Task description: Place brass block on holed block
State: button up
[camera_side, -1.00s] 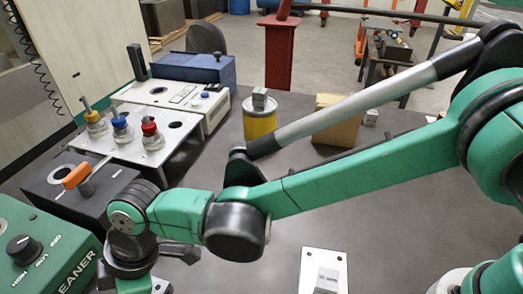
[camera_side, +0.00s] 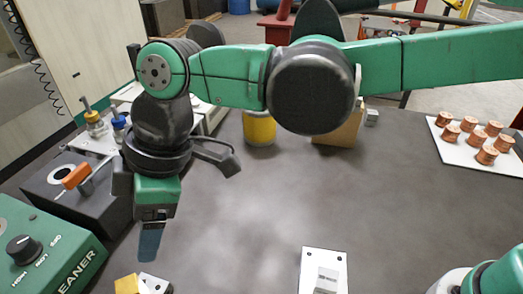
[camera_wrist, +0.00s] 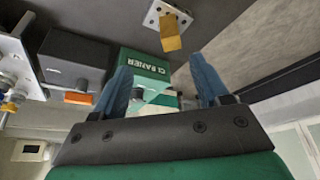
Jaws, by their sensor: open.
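The brass block (camera_side: 127,284) is at the bottom edge of the side view, partly cut off. It sits at the left of the silver holed block (camera_side: 157,286), which is also cut off. In the wrist view the brass block (camera_wrist: 171,36) overlaps the near edge of the holed block (camera_wrist: 154,17); I cannot tell whether it rests fully on it or is tilted. My gripper (camera_side: 150,244) hangs above and behind both, fingers down. In the wrist view its two blue fingers (camera_wrist: 162,82) are spread wide with nothing held between them.
A white plate (camera_side: 310,262) with a small block stands at the front centre. The green cleaner box (camera_side: 45,250) and a dark box with an orange lever (camera_side: 75,176) are at the left. A yellow can (camera_side: 259,128) stands behind. Copper coils (camera_side: 488,153) lie at right. The middle table is clear.

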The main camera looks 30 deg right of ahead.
jog(key=w+d+r+m+t+h, duration=0.15)
jog(key=d+m, duration=0.35)
jog(key=d, duration=0.5)
jog(key=w+d+r+m+t, duration=0.1)
jog(key=w+d+m+t, duration=0.2)
jog(key=d, duration=0.6)
jog(key=s+d+f+m+t+h, duration=0.1)
jog(key=s+d+f+m, duration=0.1)
jog(key=d+m, duration=0.2)
jog(key=s+d+f+m+t+h, duration=0.1)
jog(key=d+m, duration=0.4)
jog(key=d, duration=0.6)
jog(key=shift+s+f+h, duration=0.35)
jog(key=shift+s+h, duration=0.2)
jog(key=shift+s, duration=0.6)
